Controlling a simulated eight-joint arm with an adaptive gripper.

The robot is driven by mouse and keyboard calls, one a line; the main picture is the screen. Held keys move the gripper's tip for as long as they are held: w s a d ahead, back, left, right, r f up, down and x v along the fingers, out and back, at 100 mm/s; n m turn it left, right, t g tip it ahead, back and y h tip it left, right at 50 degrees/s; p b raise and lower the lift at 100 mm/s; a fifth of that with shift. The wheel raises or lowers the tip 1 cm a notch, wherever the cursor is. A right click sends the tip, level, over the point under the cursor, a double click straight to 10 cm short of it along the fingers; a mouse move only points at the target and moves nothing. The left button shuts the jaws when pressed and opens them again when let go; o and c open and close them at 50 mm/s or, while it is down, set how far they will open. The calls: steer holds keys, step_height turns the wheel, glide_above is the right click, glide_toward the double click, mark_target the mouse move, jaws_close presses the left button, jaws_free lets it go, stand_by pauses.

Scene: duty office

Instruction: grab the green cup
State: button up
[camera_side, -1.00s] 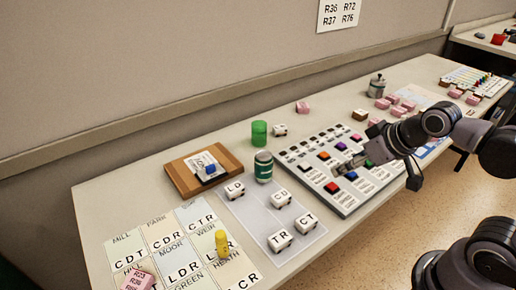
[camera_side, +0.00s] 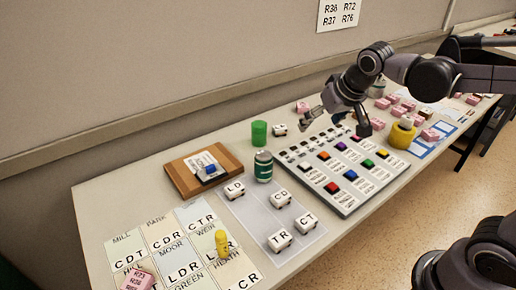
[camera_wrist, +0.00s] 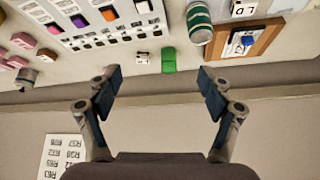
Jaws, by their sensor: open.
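The green cup (camera_side: 259,133) stands upright on the desk near the wall, behind a green-and-white can (camera_side: 263,167). In the wrist view the green cup (camera_wrist: 168,60) lies ahead of the fingers, between their lines. My gripper (camera_side: 313,116) is to the right of the cup in the side view, above the desk and apart from it. In the wrist view my gripper (camera_wrist: 160,78) has its two fingers spread wide with nothing between them.
A small white block (camera_side: 279,130) stands close to the cup's right. A wooden board (camera_side: 181,178) lies to the left, and a button panel (camera_side: 350,201) in front. A pink block (camera_side: 302,107) is near the wall. A yellow ring-shaped thing (camera_side: 401,137) is further right.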

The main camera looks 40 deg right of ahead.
steer(key=w+f+m+h, duration=0.1)
steer(key=w+m+h, duration=0.15)
steer(key=w, duration=1.05)
steer(key=m+g, duration=0.1)
steer(key=m, duration=0.3)
glide_toward(259, 126)
steer(key=shift+h, duration=0.45)
steer(key=shift+s+a+f+x, duration=0.15)
steer(key=shift+a+x, duration=0.05)
steer(key=shift+x, duration=1.05)
steer(key=shift+s+a+f+x, duration=0.15)
steer(key=shift+a+f+x, duration=0.05)
steer(key=shift+x, duration=1.05)
steer(key=shift+s+a+f+x, duration=0.15)
steer(key=shift+a+x, duration=0.05)
steer(key=shift+x, duration=1.05)
steer(key=c, duration=1.2)
